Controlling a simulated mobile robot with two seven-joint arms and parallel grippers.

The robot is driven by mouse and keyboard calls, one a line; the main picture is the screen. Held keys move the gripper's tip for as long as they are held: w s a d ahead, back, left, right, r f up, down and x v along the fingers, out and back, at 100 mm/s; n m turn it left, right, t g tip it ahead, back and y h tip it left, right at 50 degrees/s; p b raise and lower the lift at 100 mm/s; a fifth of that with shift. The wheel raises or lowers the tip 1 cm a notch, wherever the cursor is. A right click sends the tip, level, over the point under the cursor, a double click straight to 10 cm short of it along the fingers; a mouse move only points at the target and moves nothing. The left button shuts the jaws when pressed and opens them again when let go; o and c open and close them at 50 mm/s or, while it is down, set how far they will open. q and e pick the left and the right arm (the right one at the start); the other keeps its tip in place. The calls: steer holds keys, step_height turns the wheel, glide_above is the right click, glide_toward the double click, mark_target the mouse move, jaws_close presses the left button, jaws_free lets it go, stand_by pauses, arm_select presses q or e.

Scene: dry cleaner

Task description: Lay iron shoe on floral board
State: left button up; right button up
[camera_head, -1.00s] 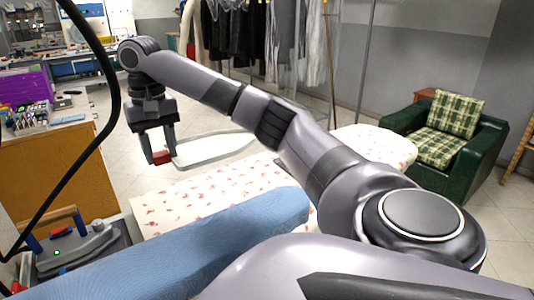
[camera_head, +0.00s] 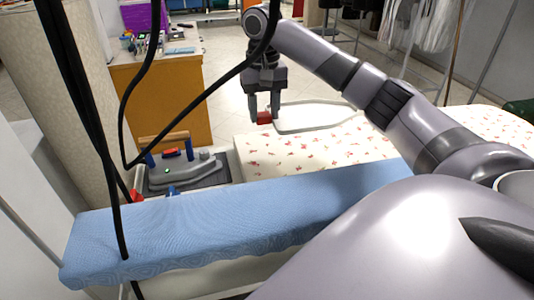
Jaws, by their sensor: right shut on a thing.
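The iron shoe (camera_head: 322,114) is a flat, pale, iron-shaped plate with a thin rim and a red part at its left end. My right gripper (camera_head: 264,114) is shut on that red end, with the shoe pointing right. The shoe shows at the far edge of the floral board (camera_head: 300,150), which is white with small red flowers. I cannot tell whether the shoe touches the board or hangs above or beyond it. My right arm covers part of the board's right side. My left gripper is not in view.
A blue padded board (camera_head: 230,212) lies in front of the floral one. A grey iron (camera_head: 185,172) sits on a rest to the left. Black cables (camera_head: 200,100) hang across the left side. A wooden counter (camera_head: 160,95) stands behind; clothes hang at the back.

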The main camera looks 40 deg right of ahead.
step_height(320, 180, down, 13)
steer(key=shift+f, duration=0.2)
steer(key=o, duration=1.1)
steer(key=shift+c, duration=0.2)
step_height(320, 180, up, 12)
steer(key=shift+r, duration=0.1)
